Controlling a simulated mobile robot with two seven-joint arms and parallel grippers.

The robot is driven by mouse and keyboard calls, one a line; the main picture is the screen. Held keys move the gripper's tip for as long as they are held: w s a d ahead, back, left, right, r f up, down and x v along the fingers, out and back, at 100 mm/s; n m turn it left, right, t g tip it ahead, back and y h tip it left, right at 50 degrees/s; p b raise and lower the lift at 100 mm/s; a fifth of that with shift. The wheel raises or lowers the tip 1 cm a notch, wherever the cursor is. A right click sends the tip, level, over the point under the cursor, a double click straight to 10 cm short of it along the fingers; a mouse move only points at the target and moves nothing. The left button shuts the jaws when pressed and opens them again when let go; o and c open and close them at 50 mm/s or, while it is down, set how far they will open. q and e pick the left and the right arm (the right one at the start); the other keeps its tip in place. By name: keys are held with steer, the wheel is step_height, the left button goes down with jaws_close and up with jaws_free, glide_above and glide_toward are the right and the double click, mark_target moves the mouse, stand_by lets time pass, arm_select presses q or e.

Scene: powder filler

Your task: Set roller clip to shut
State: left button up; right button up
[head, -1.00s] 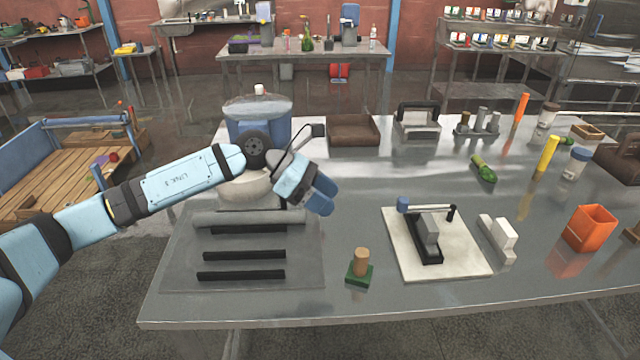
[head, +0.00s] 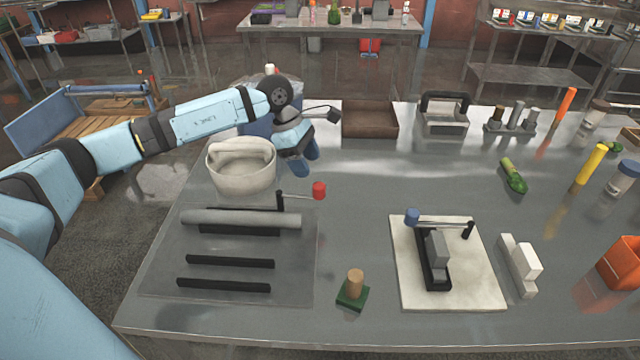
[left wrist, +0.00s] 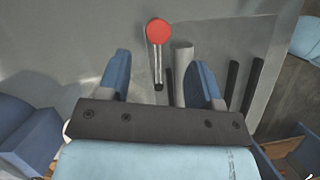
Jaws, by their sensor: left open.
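The roller clip is a dark post with a thin arm and a red knob (head: 319,190) at the right end of the grey roller (head: 240,219). Its arm points right, away from the roller. The roller lies along the far side of a grey plate (head: 230,277) with dark bars. My left gripper (head: 305,166) is open and empty, behind and above the knob, apart from it. In the left wrist view, the red knob (left wrist: 159,31) shows beyond the gap between the open fingers (left wrist: 160,72), with the roller (left wrist: 183,60) to its right. My right gripper is not in view.
A white round container (head: 240,170) stands behind the roller. A white board (head: 400,285) with a blue-knobbed clamp (head: 413,217) is to the right. A green-based peg (head: 353,290) stands between plate and board.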

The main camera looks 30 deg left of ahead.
mark_target(318, 185)
arm_select(q)
steer(key=x, duration=0.8)
steer(key=shift+w+d+f+p, duration=0.1)
steer(key=shift+w+p, duration=0.05)
steer(key=shift+p, duration=0.25)
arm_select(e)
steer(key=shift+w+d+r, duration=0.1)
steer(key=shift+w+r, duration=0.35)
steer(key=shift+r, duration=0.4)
arm_select(q)
jaws_close()
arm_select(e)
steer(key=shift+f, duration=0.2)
